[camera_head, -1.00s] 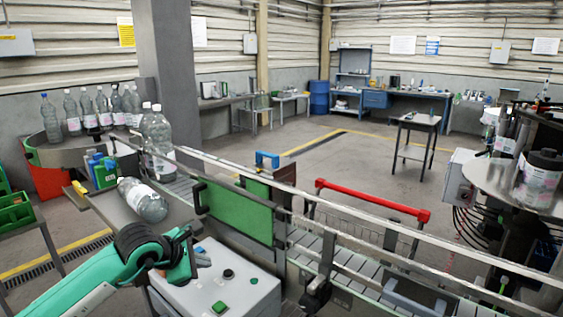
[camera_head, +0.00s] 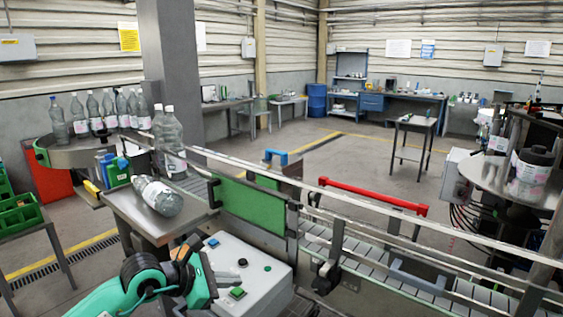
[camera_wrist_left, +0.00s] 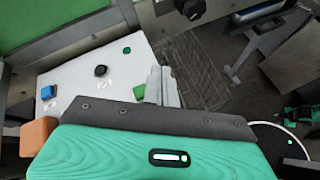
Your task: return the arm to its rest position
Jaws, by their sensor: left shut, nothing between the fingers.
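My left arm comes in from the lower left in the head view. Its gripper (camera_head: 208,274) is low beside the white control box (camera_head: 262,289), and its fingertips are hard to make out there. In the left wrist view the grey fingers (camera_wrist_left: 163,87) are together and empty, in front of the white control box (camera_wrist_left: 75,65). The box carries a blue button (camera_head: 212,242), a black knob (camera_head: 243,262) and a green button (camera_head: 236,293). My right gripper is not in view.
A clear bottle (camera_head: 162,196) lies on its side on the metal side table (camera_head: 128,206). Two bottles stand near the conveyor's start; several stand on the round table (camera_head: 75,155) behind. The conveyor, with a green panel (camera_head: 250,211) and red bar (camera_head: 372,196), runs right.

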